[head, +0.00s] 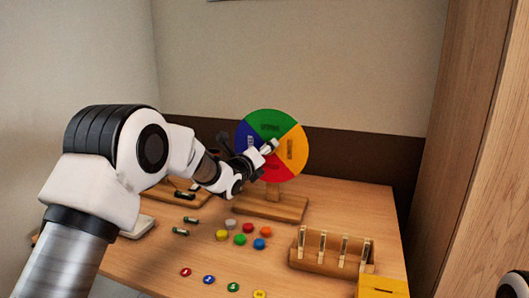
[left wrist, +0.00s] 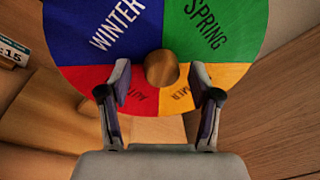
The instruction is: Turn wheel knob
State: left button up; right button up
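The season wheel (head: 270,121) stands upright on a wooden stand (head: 270,205) at the back of the table. It has green, yellow, red and blue quarters. In the left wrist view the wheel (left wrist: 225,25) shows WINTER on blue and SPRING on green, with partly hidden words on red and yellow. A round wooden knob (left wrist: 161,70) sits at its middle. My left gripper (head: 268,147) is in front of the wheel. In the left wrist view my left gripper (left wrist: 160,82) is open, one finger on each side of the knob, with gaps visible. My right gripper is out of view.
Several coloured discs (head: 240,239) lie on the table (head: 330,205) before the stand. A wooden rack (head: 320,265) with upright pieces stands at the right, near a yellow block (head: 383,287). Small dark cylinders (head: 180,231) lie at the left. A wooden cabinet side (head: 470,130) bounds the right.

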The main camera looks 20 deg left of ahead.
pick_arm(q)
jog(key=shift+s, duration=0.1)
jog(key=s+a, duration=0.1)
jog(key=s, duration=1)
jog(key=shift+s+a, duration=0.35)
jog(key=shift+a, duration=0.05)
jog(key=shift+r, duration=0.1)
